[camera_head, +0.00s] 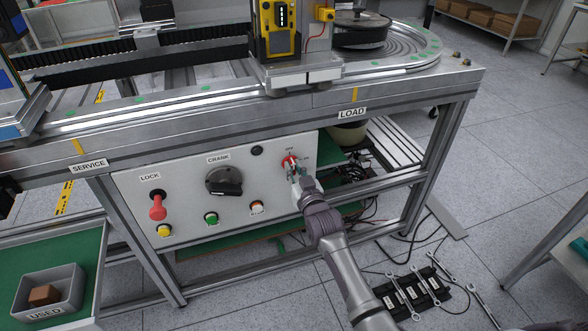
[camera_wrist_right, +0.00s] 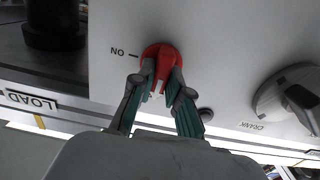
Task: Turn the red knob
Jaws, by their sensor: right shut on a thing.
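The red knob (camera_head: 289,161) sits at the upper right of the white control panel (camera_head: 132,197), with OFF marked above it. In the right wrist view the red knob (camera_wrist_right: 158,54) is between my fingers, beside the ON mark. My right gripper (camera_head: 294,171) is at the panel, shut on the knob, and covers part of it. In the right wrist view the fingertips of the right gripper (camera_wrist_right: 161,82) touch both sides of the knob's grip. My left gripper is not in view.
The panel also holds a black crank (camera_head: 224,182), a red lock handle (camera_head: 157,207) and several coloured buttons. A grey bin (camera_head: 70,277) stands lower left. Wrenches (camera_head: 404,297) and cables lie on the floor at lower right.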

